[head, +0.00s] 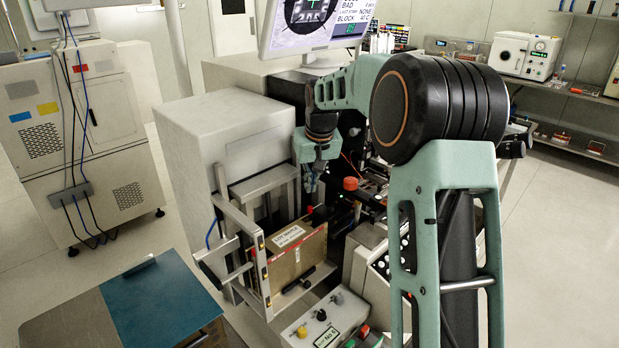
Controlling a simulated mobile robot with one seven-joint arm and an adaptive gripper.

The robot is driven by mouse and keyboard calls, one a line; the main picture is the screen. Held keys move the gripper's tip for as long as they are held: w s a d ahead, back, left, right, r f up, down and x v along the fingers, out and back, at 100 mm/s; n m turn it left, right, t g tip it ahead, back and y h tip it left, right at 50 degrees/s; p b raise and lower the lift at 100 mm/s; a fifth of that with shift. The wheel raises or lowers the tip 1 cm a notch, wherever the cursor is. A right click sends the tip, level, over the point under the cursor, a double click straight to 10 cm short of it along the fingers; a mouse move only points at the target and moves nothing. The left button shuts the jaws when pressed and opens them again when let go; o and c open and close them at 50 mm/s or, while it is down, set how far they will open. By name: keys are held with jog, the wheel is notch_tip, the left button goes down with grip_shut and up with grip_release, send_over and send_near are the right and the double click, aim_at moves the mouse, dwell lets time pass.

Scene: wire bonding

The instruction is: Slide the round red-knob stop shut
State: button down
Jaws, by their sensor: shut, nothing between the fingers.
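A round red knob (350,184) shows on the dark mechanism of the bonding machine, just right of my gripper. Its slide and exact position are too small to make out. My gripper (317,205) points down at the machine's front, behind the upright frame, and is small and dark in this view. Its fingers are shut and hold nothing that I can see. I cannot tell whether the fingertips touch any part of the machine.
A magazine box (299,255) with a paper label sits in the frame below my gripper. A control box (325,318) stands in front. A grey cabinet (225,130) is left of my wrist.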

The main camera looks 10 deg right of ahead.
jog(key=x, duration=0.6)
jog(key=shift+f, duration=0.25)
jog(key=shift+w, duration=0.1)
jog(key=shift+s+d+b, duration=0.25)
jog(key=shift+s+d, duration=0.25)
jog(key=shift+s, duration=0.3)
jog(key=shift+s+d+b, duration=0.25)
jog(key=shift+s+d, duration=0.2)
jog(key=shift+s, duration=0.35)
